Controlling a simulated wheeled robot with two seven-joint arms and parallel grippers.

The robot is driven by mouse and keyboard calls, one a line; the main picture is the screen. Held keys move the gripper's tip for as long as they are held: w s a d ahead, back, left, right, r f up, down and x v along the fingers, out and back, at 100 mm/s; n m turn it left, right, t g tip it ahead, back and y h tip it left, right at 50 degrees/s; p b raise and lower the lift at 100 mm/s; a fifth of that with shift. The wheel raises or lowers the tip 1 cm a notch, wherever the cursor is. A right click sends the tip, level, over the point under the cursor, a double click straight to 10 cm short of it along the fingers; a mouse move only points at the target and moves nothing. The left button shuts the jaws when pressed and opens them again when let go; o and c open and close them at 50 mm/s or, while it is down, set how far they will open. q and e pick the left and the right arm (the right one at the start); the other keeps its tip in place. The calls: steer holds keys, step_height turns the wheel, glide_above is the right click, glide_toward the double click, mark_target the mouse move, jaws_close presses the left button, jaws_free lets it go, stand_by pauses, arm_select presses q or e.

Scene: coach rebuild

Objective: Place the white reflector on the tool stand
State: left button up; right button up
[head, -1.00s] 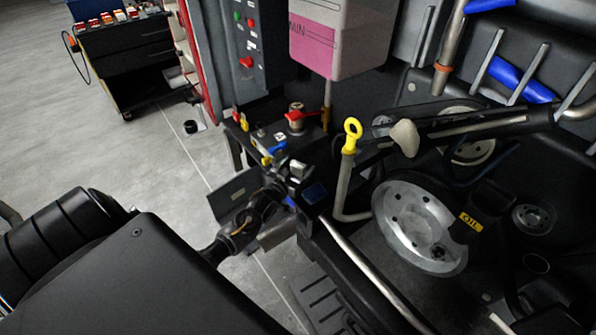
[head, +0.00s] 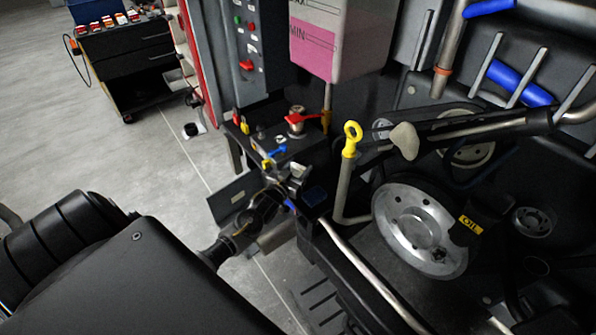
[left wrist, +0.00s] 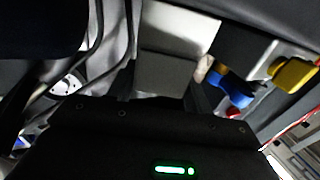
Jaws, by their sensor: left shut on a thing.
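My left gripper (head: 286,183) is at the front edge of the engine bay, beside the small valve panel. It is shut on a pale block (left wrist: 180,28), which appears to be the white reflector. In the head view only a small light-grey bit (head: 298,170) shows at the fingertips, and the rest is hidden by the gripper. A black drawer cart (head: 125,62) with red, orange and white pieces on top stands at the far upper left; I cannot tell whether it is the tool stand. My right gripper is out of view.
A blue tap (head: 276,152) and a red-handled valve (head: 296,120) are close to the left gripper. A yellow-ringed dipstick (head: 351,138), metal pulley (head: 415,228) and pink-filled tank (head: 335,40) are to its right. Grey floor (head: 90,150) is open at left.

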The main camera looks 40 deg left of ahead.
arm_select(q)
step_height(320, 180, up, 3)
steer(key=shift+r, duration=0.15)
steer(key=s+d+r+b, duration=0.1)
steer(key=s+d+r, duration=0.7)
steer(key=s, duration=0.3)
steer(key=shift+s+r, duration=0.3)
steer(key=shift+r, duration=0.45)
steer(key=shift+m+h, duration=0.5)
steer(key=shift+h, duration=0.4)
steer(key=d+r, duration=0.2)
steer(key=d, duration=0.1)
steer(key=d+r, duration=0.2)
steer(key=d, duration=0.2)
steer(key=s+d+r, duration=0.1)
steer(key=d+r, duration=0.1)
steer(key=d, duration=0.1)
steer(key=shift+d, duration=0.3)
steer(key=shift+d+r, duration=0.3)
steer(key=shift+d, duration=0.05)
steer(key=shift+w, duration=0.1)
